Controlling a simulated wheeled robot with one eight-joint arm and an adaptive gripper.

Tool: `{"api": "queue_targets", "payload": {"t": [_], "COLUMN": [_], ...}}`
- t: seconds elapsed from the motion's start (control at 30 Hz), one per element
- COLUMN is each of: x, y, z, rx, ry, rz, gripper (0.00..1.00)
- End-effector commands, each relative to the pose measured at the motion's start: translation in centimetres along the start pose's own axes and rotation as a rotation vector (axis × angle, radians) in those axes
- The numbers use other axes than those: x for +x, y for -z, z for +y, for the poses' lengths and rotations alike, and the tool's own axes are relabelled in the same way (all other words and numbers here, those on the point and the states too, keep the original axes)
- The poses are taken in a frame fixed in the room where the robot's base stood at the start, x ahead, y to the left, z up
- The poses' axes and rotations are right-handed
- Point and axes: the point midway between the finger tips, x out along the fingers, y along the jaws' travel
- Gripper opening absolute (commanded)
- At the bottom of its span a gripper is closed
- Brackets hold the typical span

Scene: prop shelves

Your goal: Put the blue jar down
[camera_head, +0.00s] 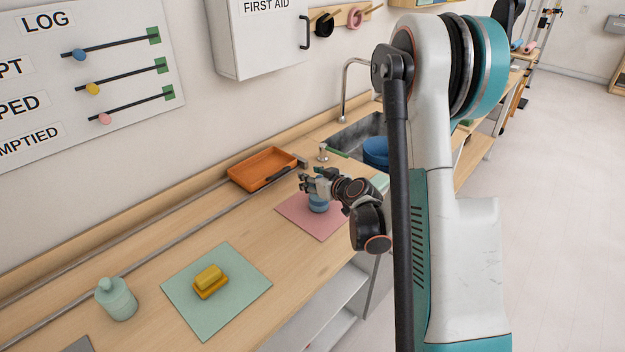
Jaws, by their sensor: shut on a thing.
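The blue jar (318,205) is small and round and stands upright over the pink mat (296,219) on the wooden counter. My gripper (312,190) is directly above it and shut on its upper part, which the fingers hide. The jar's lower part shows below the fingers. I cannot tell whether its base touches the mat or is slightly above it.
A pale green jar (116,299) stands at left.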

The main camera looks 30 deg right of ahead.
Motion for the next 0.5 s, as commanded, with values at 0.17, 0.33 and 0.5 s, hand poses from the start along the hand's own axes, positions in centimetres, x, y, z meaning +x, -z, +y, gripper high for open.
{"api": "queue_targets", "payload": {"t": [0.17, 0.33, 0.5], "x": [0.09, 0.08, 0.08], "y": [-0.21, -0.19, -0.18], "z": [0.01, 0.00, 0.01], "rx": [0.000, 0.000, 0.000], "ry": [0.000, 0.000, 0.000], "rz": [0.000, 0.000, 0.000], "gripper": [0.00, 0.67, 0.70]}}
